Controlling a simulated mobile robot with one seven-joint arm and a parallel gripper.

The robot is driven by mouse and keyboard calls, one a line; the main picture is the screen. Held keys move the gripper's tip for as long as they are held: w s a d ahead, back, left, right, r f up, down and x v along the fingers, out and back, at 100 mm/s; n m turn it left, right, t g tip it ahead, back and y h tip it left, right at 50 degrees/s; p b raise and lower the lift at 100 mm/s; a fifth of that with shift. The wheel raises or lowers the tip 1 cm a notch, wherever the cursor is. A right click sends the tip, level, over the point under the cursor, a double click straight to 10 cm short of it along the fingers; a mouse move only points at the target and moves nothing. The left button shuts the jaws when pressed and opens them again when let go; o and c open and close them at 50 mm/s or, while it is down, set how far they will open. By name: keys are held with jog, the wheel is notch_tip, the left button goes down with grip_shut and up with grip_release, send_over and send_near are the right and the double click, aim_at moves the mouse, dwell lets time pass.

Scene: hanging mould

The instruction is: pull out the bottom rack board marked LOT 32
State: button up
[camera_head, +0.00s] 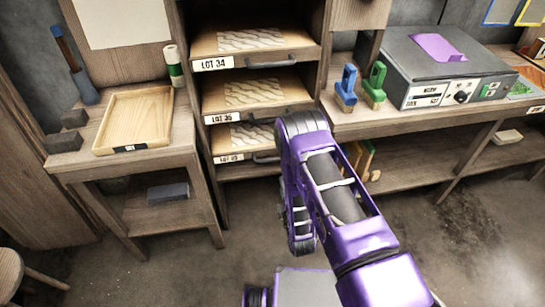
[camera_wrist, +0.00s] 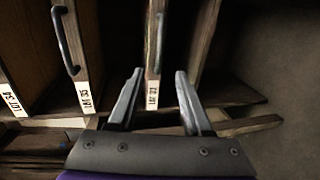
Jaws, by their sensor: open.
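The rack holds boards one above another, with white labels and dark bar handles. The lowest labelled board (camera_head: 240,157) is at the rack's bottom in the head view; its label is too small to read surely. My arm hides part of its right side. In the wrist view the rack appears turned sideways, and this board (camera_wrist: 152,72) stands as the rightmost labelled strip, with its handle (camera_wrist: 159,45) near the top. My gripper (camera_wrist: 160,74) is open and empty, its fingers on either side of that board's front in the picture. The head view does not show the fingertips.
The board marked LOT 34 (camera_head: 212,64) and a middle board (camera_head: 222,117) sit above. A side table with a wooden tray (camera_head: 133,121) stands left. A bench with a grey machine (camera_head: 445,62) and two brushes (camera_head: 346,88) stands right. Open floor lies in front.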

aim_at(273, 160)
jog(key=b+x, duration=0.2)
jog(key=x, duration=1.5)
jog(key=shift+b, duration=0.4)
grip_shut()
dwell(0.5)
